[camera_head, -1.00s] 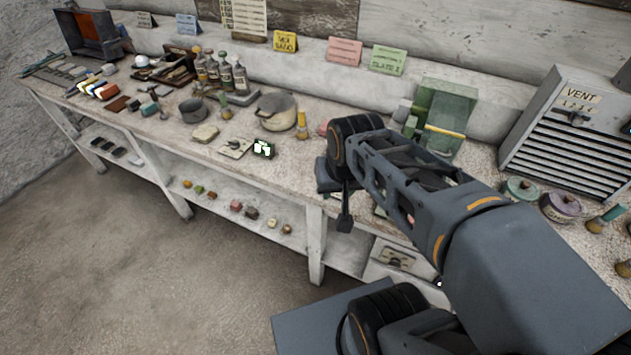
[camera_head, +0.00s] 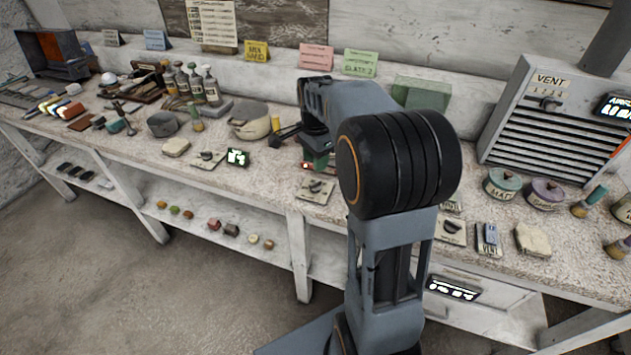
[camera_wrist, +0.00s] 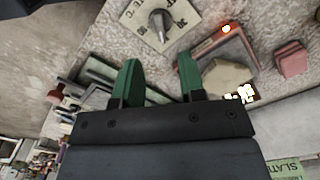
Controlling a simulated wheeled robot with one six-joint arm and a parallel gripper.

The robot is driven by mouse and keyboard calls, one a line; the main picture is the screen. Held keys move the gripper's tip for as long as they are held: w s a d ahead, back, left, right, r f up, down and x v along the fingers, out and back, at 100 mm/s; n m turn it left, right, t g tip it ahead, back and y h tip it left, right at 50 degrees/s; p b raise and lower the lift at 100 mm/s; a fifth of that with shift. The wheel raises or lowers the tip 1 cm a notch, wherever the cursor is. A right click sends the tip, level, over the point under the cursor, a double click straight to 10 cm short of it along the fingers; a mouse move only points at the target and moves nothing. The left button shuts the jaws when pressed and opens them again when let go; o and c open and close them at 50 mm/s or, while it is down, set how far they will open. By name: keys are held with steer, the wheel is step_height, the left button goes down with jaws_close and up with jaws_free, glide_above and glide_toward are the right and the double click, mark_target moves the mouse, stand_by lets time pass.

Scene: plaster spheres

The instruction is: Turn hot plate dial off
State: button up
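A dial plate (camera_head: 315,190) lies on the bench near its front edge, left of my arm. The lamp also shows in the head view (camera_head: 306,166). My gripper (camera_wrist: 159,72) has two green-padded fingers spread apart with nothing between them. The knob is beyond the fingertips, apart from them. In the head view my arm partly hides the gripper.
A pot (camera_head: 249,121), another dial plate (camera_head: 208,160) and a small lit display (camera_head: 238,157) are to the left. A vent unit (camera_head: 550,120), lidded tins (camera_head: 503,184) and more small plates (camera_head: 451,231) are to the right. A pink block (camera_wrist: 291,59) is near the hot plate.

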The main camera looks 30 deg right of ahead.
mark_target(315, 182)
step_height(315, 182, down, 8)
steer(key=shift+r+b, duration=0.1)
steer(key=shift+b, duration=0.25)
jaws_close()
stand_by(0.4)
